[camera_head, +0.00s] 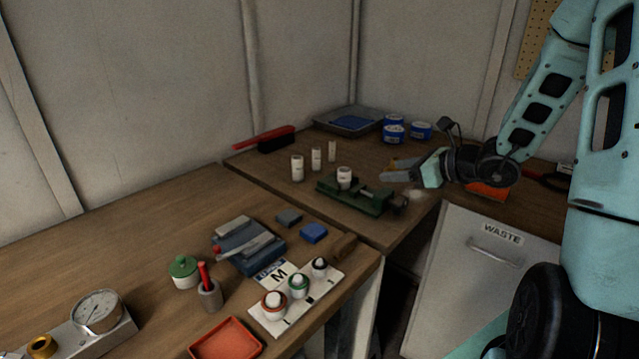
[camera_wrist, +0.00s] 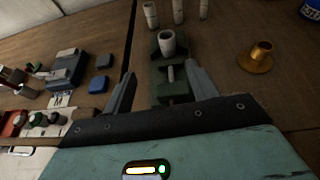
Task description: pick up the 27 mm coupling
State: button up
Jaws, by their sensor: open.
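No size marking is readable, so I cannot tell which part is the 27 mm coupling. A short white hollow cylinder (camera_head: 344,176) stands upright on the green vise (camera_head: 352,194). It also shows in the wrist view (camera_wrist: 168,43), with its open top visible. Three slimmer pale cylinders stand behind it, the widest on the left (camera_head: 297,169). A brass flanged piece (camera_wrist: 260,57) stands right of the vise in the wrist view. My gripper (camera_head: 388,176) is open and empty, right of the vise. In the wrist view its fingers (camera_wrist: 160,70) lie apart on either side of the vise.
Blue tins (camera_head: 393,133), a grey tray (camera_head: 348,121) and a red-handled brush (camera_head: 275,139) lie at the back. The left bench holds a dial gauge (camera_head: 97,311), a red tray (camera_head: 226,340) and a white card with ringed pieces (camera_head: 299,305). A waste cabinet (camera_head: 480,270) stands at right.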

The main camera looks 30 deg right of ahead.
aim_at(349, 172)
jog(key=shift+w+d+f+m+h, duration=0.2)
jog(key=shift+d+m+h, duration=0.1)
jog(key=shift+d+m, duration=0.15)
jog(key=x, duration=0.6)
jog(key=p+x, duration=0.1)
jog(key=x, duration=0.4)
jog(key=shift+w+r, duration=0.1)
jog(key=shift+w, duration=0.35)
jog(key=shift+p+x, duration=0.95)
jog(key=shift+x, duration=1.7)
jog(key=shift+a+r, duration=0.1)
jog(key=shift+a, duration=0.05)
jog(key=c, duration=1.1)
